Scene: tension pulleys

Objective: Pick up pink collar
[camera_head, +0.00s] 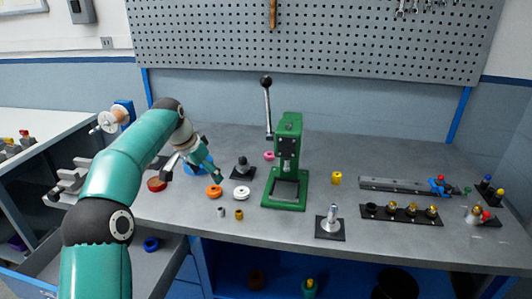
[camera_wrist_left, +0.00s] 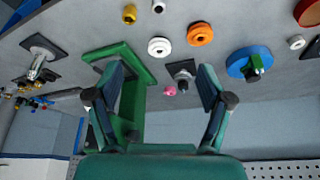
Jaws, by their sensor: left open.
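The pink collar (camera_head: 269,155) is a small ring on the grey bench, just left of the green press (camera_head: 289,160). In the left wrist view the pink collar (camera_wrist_left: 170,91) shows between my fingers, beside the black-based post (camera_wrist_left: 183,76). My left gripper (camera_head: 193,174) is open and empty, to the left of the collar and apart from it. In the left wrist view both fingers of my left gripper (camera_wrist_left: 162,76) are spread wide. My right gripper is not in view.
An orange ring (camera_head: 214,192), a white ring (camera_head: 241,193) and a dark post on a square base (camera_head: 242,170) stand near the gripper. A yellow collar (camera_head: 336,178) is right of the press. The pegboard (camera_head: 330,40) rises behind.

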